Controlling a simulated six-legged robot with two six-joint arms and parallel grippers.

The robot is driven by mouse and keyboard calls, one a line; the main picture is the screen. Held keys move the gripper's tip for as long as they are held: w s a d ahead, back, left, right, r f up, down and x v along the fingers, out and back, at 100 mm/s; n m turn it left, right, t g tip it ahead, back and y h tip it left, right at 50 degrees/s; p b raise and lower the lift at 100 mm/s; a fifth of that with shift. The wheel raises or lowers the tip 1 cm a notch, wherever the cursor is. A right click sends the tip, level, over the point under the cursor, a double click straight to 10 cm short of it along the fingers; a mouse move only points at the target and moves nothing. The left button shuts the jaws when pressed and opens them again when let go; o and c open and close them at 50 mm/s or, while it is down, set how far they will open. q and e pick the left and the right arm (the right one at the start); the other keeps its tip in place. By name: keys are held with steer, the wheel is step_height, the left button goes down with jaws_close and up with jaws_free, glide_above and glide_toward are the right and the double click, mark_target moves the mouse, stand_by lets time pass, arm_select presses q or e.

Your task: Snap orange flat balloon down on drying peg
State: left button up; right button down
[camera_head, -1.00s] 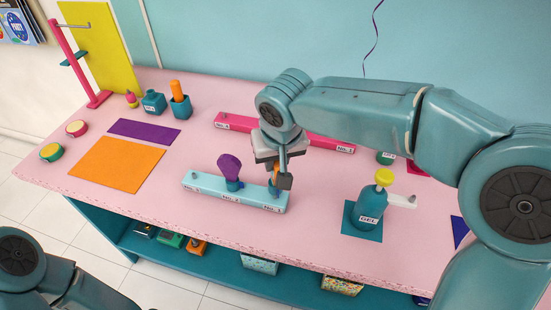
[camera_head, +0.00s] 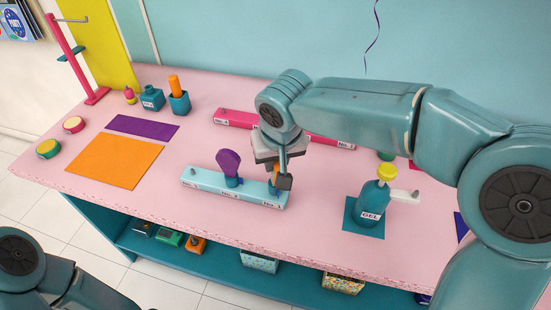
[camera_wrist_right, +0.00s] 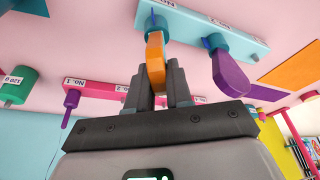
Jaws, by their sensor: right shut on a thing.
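My right gripper (camera_head: 282,180) points down over the right half of the light blue rack (camera_head: 208,183). It is shut on the flat orange balloon, mostly hidden by the fingers in the head view. In the right wrist view the orange balloon (camera_wrist_right: 155,65) stands between the fingers (camera_wrist_right: 160,88), its narrow end meeting a teal drying peg (camera_wrist_right: 154,22) on the rack. I cannot tell whether it is fully seated there. A flat purple balloon (camera_head: 228,161) stands upright on the neighbouring teal peg (camera_head: 233,182). My left gripper is out of view.
A pink rack (camera_head: 238,120) lies behind my right gripper. A GEL bottle (camera_head: 371,203) with a yellow top stands on a teal mat at the right. An orange mat (camera_head: 115,161), a purple mat (camera_head: 142,129) and small pots occupy the left. The front middle of the pink table is clear.

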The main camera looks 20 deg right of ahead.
steer(key=shift+f+b, duration=0.4)
steer(key=shift+f, duration=0.1)
steer(key=c, duration=0.9)
jaws_free()
steer(key=shift+c, duration=0.2)
steer(key=shift+r, duration=0.1)
steer(key=shift+p+v, duration=2.55)
steer(key=shift+v, duration=1.4)
steer(key=shift+s, duration=0.1)
